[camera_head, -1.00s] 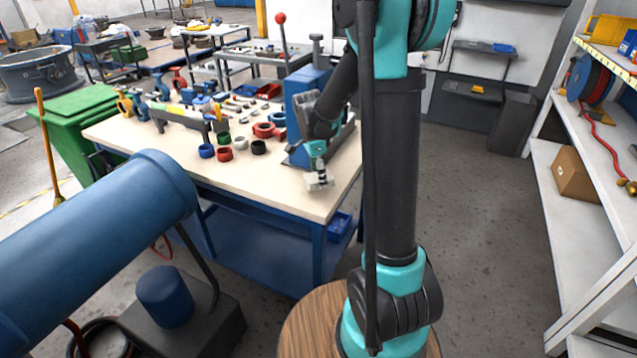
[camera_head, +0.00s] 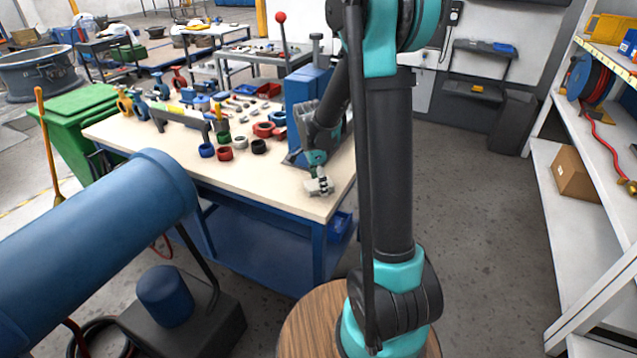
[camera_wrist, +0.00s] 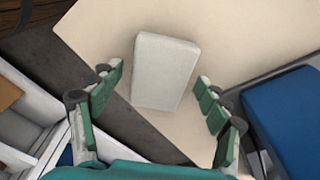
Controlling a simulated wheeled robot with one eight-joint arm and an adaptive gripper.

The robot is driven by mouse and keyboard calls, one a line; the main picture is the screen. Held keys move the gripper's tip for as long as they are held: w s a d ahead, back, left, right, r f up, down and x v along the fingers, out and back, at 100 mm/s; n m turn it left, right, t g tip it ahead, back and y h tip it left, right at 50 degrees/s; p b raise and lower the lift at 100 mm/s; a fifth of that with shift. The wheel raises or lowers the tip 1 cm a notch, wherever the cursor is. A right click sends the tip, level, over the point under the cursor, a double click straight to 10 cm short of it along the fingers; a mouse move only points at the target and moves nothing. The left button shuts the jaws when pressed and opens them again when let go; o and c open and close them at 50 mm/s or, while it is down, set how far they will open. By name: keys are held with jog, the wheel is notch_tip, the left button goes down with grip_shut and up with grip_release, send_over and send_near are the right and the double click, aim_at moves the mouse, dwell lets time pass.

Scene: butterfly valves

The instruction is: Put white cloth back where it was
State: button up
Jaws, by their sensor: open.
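The white cloth (camera_wrist: 165,72) looks like a thick, folded pale block in the wrist view. It lies between the two green-and-grey fingers of my gripper (camera_wrist: 160,79), near the pale tabletop's edge. The fingers are spread wide, with a gap on both sides of the cloth. In the head view my gripper (camera_head: 318,176) points down over the near right corner of the workbench (camera_head: 262,188), with a small whitish shape at its tip. Finger and cloth are hard to tell apart there.
A blue machine (camera_head: 300,98) stands on the bench close beside my gripper. Coloured rings (camera_head: 226,153) and several valves lie to the left. A large blue pipe (camera_head: 95,240) is at front left. A shelf rack (camera_head: 563,190) stands at right. The bench's front strip is clear.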

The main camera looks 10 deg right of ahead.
aim_at(315, 184)
notch_tip(315, 184, up, 11)
jog(key=a, duration=0.1)
jog(key=s+d+f+n+t, duration=0.1)
jog(key=s+f+n, duration=0.2)
jog(key=s+n, duration=0.2)
jog(key=s+d+f+n+t+y, duration=0.1)
jog(key=s+d+f+n, duration=0.1)
jog(key=s+n, duration=0.3)
jog(key=s+d+f+n+t, duration=0.2)
jog(key=s+f+n, duration=0.2)
jog(key=s, duration=0.8)
jog(key=shift+d+f+n, duration=0.15)
jog(key=shift+f+n, duration=0.1)
jog(key=shift+n, duration=0.85)
